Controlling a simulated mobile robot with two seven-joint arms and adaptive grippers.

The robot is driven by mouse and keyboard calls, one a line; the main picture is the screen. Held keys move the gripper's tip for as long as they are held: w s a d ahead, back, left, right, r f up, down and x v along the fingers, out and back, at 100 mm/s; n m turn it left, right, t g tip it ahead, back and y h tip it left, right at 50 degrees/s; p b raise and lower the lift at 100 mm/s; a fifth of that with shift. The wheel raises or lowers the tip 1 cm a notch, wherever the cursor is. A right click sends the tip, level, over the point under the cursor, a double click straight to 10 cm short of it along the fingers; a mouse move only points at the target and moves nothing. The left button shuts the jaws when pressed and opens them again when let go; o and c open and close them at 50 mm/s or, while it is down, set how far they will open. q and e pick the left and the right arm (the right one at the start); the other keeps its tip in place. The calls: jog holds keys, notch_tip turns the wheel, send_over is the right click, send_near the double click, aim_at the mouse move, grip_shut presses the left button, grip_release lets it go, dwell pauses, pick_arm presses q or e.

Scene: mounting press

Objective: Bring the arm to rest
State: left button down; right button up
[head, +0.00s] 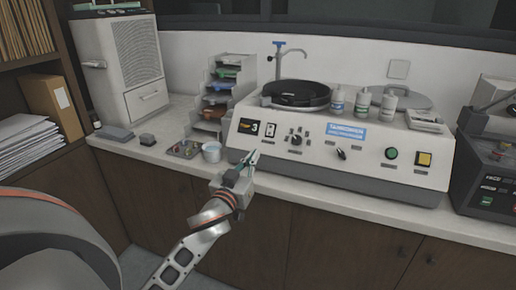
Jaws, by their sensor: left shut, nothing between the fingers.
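My left arm comes in from the lower left. My left gripper (251,160) is shut and empty, at the counter's front edge just before the left end of the white polishing machine (305,150). Its fingers point up and away, near the machine's lower front; I cannot tell whether they touch it. My right gripper is not in view.
A white cup (211,152) and a small tray of parts (183,149) stand left of the gripper. White bottles (362,104) stand on the machine. A stepped rack (215,95) and a white cabinet (122,60) stand behind. Open space lies before the lower cupboards (330,240).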

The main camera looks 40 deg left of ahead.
pick_arm(q)
jog(key=shift+s+f, duration=0.2)
jog(key=shift+s, duration=0.25)
jog(key=shift+d, duration=0.1)
jog(key=s+d+f+m+g+h, duration=0.1)
jog(key=s+d+f, duration=0.15)
jog(key=f, duration=0.45)
jog(key=s+d+f+m+g+h, duration=0.1)
jog(key=d+f+m+h, duration=0.15)
jog(key=f, duration=0.35)
jog(key=s+d+f+m+g+h, duration=0.1)
jog(key=s+d+f+g, duration=0.2)
jog(key=s+d+f, duration=0.5)
jog(key=s+d+f+m+g+h, duration=0.2)
jog(key=s+d+f, duration=0.5)
jog(key=s+f, duration=0.6)
notch_tip(320, 180, down, 3)
jog(key=shift+s+d+f+g, duration=0.1)
jog(key=shift+s+d+g, duration=0.3)
jog(key=shift+g, duration=0.2)
jog(key=shift+m+h, duration=0.25)
